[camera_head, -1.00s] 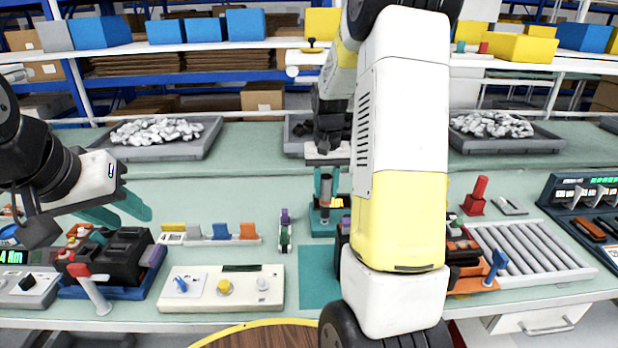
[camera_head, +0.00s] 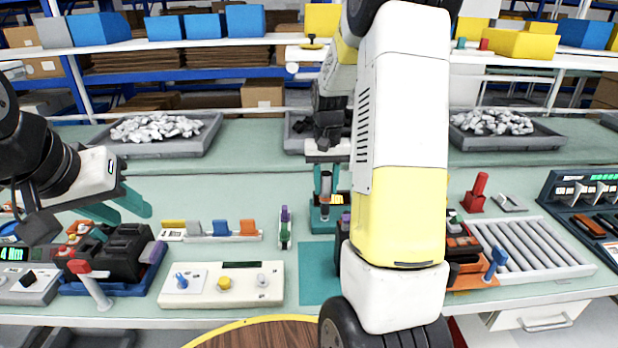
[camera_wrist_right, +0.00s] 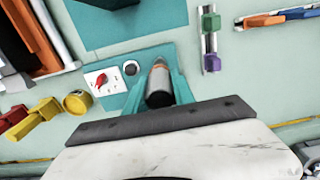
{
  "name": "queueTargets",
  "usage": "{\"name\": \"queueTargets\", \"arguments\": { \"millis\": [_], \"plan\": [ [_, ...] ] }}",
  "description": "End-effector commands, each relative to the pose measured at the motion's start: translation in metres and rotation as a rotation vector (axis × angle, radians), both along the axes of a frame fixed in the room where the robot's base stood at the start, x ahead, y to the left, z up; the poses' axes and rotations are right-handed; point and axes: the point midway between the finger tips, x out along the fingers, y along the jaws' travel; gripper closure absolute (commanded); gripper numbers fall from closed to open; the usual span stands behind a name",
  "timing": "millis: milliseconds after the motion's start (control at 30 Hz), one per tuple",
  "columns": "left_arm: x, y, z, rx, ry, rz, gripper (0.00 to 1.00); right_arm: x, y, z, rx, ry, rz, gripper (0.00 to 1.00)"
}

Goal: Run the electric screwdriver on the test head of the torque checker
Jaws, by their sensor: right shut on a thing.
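My right gripper (camera_head: 324,190) points down at a teal unit (camera_head: 322,224) in the middle of the bench. The teal unit has a white panel with a red mark (camera_wrist_right: 103,80) and a dark round part. At the left edge, a grey device (camera_head: 28,288) has a green-lit readout, perhaps the torque checker. My left gripper (camera_head: 118,212) is open and empty above a black block.
A blue tray (camera_head: 125,291) holds the black block. A white switch panel (camera_head: 222,298), coloured clips on a rail and a small purple-green slider (camera_head: 285,228) stand left of the teal unit. A bare teal mat (camera_head: 316,262) lies in front. A roller rack (camera_head: 530,253) is at right.

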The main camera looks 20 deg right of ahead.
Motion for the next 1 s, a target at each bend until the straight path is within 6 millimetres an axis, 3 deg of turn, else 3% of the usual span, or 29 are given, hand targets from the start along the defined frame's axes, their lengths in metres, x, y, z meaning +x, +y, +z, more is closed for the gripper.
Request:
{"name": "queueTargets", "arguments": {
  "millis": [1000],
  "plan": [
    [0.0, 0.0, 0.0, 0.0, 0.0, 0.0, 0.64, 0.0, 0.0, -0.011, 0.0, -0.001, 0.0, 1.0]
  ]
}}
